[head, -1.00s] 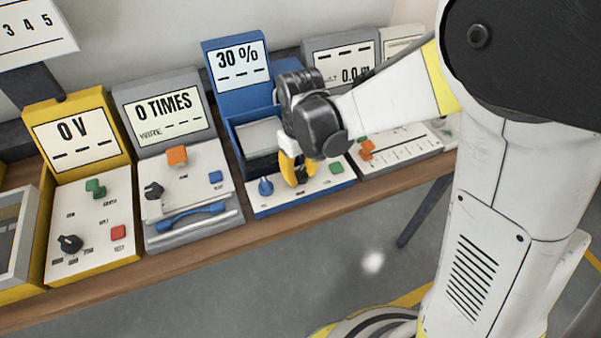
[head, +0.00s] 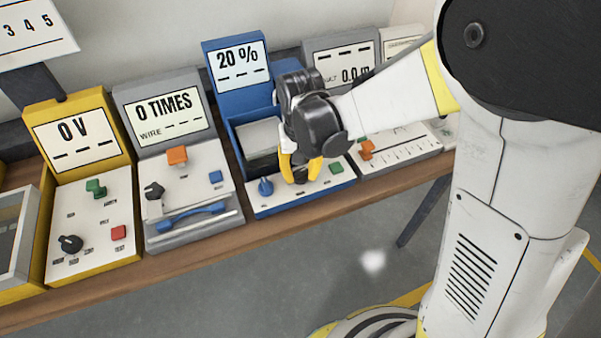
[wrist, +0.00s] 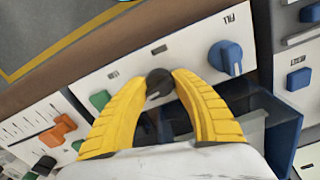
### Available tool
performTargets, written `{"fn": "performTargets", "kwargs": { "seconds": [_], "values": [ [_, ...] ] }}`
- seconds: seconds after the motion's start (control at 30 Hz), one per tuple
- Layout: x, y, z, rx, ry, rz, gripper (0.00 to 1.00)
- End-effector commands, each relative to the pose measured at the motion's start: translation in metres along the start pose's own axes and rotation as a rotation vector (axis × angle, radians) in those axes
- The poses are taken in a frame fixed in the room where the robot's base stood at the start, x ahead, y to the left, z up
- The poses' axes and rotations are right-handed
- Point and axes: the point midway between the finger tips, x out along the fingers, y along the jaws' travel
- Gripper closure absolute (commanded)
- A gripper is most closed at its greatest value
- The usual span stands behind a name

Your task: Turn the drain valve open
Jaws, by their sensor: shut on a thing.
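The blue machine (head: 262,208) stands in the middle of the bench, with a screen (head: 240,62) reading 20 %. A black knob (wrist: 158,82) on its white front panel is between my yellow fingers; I take it to be the drain valve, though its label is too small to read. My gripper (head: 300,177) points down at the panel and is shut on the black knob, one finger on each side; the wrist view shows this too (wrist: 160,80). The knob's lower part is partly hidden by the fingers.
A blue knob (wrist: 226,57) labelled FILL and a green button (wrist: 100,99) flank the black knob. An open tank (head: 258,140) lies behind it. Grey machines stand on both sides, one with an orange slider (head: 367,149). The bench's front edge (head: 210,252) is close.

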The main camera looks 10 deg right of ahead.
Motion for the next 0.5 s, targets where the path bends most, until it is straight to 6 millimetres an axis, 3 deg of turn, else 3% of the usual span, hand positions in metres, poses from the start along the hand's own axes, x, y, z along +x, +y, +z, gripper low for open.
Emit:
{"fn": "performTargets", "kwargs": {
  "seconds": [0.5],
  "values": [
    [0.0, 0.0, -0.0001, 0.035, 0.0, 0.0, 1.0]
  ]
}}
